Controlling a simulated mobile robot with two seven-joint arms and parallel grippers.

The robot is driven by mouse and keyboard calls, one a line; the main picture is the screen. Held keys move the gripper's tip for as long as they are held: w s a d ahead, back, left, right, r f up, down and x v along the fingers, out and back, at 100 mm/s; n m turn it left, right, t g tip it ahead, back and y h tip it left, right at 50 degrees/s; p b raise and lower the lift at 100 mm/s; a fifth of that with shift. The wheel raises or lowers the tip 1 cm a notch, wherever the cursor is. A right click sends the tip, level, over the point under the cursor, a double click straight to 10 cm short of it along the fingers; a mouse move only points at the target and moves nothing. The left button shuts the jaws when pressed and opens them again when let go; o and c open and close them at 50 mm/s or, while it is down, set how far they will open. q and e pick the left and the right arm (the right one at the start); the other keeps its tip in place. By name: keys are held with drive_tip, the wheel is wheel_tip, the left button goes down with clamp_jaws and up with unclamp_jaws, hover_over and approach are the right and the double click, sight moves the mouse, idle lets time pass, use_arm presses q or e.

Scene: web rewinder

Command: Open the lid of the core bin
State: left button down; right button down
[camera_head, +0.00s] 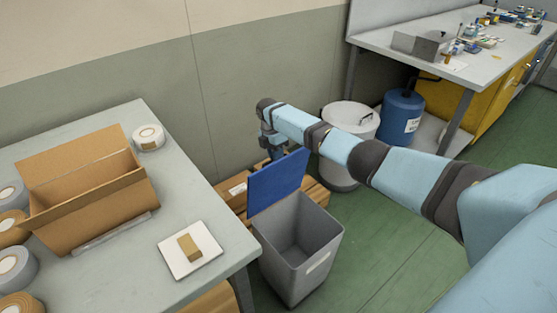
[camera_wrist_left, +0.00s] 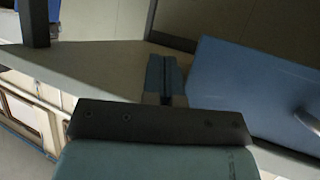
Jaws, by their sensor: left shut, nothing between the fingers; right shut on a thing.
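The core bin (camera_head: 296,250) is a grey open-topped bin on the floor, right of the table. Its blue lid (camera_head: 277,182) stands up steeply at the bin's back left edge, and the bin's inside shows empty. My right gripper (camera_head: 274,150) is at the upper edge of the lid, shut on it. Its fingertips are partly hidden by the lid. My left gripper (camera_wrist_left: 165,75) shows in the left wrist view, with its fingers shut and empty. It is not in the head view.
The grey table (camera_head: 140,245) holds a cardboard box (camera_head: 95,205), several tape rolls and a white pad (camera_head: 194,262) with a small tan block. Cardboard boxes (camera_head: 314,190) lie behind the bin. A white drum (camera_head: 349,120) and a blue drum (camera_head: 400,112) stand farther back. Green floor is clear on the right.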

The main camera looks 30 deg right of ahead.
use_arm(q)
drive_tip(key=shift+w+d+f+b, duration=0.15)
drive_tip(key=shift+w+d+b, duration=0.05)
drive_tip(key=shift+w+b, duration=0.25)
use_arm(e)
drive_tip(key=shift+w+a+f+g, duration=0.2)
drive_tip(key=shift+w+f+g, duration=0.3)
drive_tip(key=shift+w+f, duration=0.1)
use_arm(q)
drive_tip(key=shift+a, duration=0.1)
use_arm(e)
drive_tip(key=c, duration=1.3)
unclamp_jaws()
drive_tip(key=shift+o, duration=0.7)
drive_tip(key=shift+w+f, duration=0.15)
drive_tip(key=shift+w, duration=0.05)
use_arm(q)
drive_tip(key=shift+a+p, duration=0.15)
drive_tip(key=shift+p, duration=0.75)
use_arm(e)
drive_tip(key=v, duration=1.4)
use_arm(q)
drive_tip(key=shift+r, duration=0.2)
